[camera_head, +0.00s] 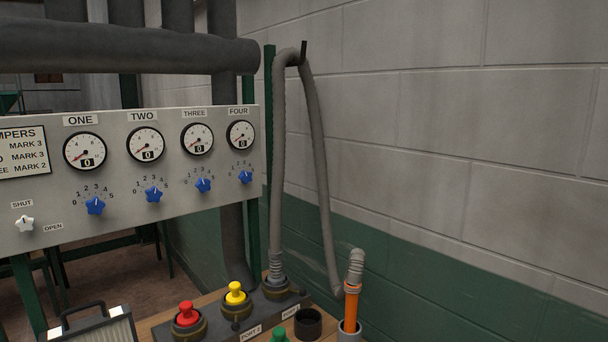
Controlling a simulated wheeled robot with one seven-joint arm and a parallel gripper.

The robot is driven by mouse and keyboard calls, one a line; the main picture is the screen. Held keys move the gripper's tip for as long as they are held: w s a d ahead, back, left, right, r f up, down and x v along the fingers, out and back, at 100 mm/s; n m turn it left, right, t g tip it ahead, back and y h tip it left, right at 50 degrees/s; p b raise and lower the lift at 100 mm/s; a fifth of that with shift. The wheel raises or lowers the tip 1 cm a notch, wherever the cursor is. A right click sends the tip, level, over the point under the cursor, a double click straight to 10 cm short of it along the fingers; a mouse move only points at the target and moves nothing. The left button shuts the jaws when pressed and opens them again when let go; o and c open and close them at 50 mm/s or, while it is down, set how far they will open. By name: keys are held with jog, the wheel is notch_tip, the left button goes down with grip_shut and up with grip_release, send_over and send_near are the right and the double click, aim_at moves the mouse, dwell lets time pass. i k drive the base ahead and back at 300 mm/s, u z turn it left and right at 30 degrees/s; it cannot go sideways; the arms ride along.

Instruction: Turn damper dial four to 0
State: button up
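Damper dial four is the small blue star-shaped knob (246,177) at the right end of the grey panel (120,215), under the label FOUR (238,111). Its pointer direction is too small to read surely. The round gauge (240,135) above it has a red needle at the lower left and a small window that seems to read 0. Similar blue knobs sit under THREE (203,185), TWO (153,194) and ONE (95,205). My gripper does not show in this view.
A grey hose (318,150) loops down beside the panel's right edge. A white shut/open knob (24,223) is on the panel's left. A block wall closes the right side.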

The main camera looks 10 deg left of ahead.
aim_at(245, 177)
jog(key=u, duration=0.05)
jog(key=i, duration=0.65)
jog(key=u, duration=0.85)
jog(key=i, duration=0.45)
jog(key=u, duration=0.5)
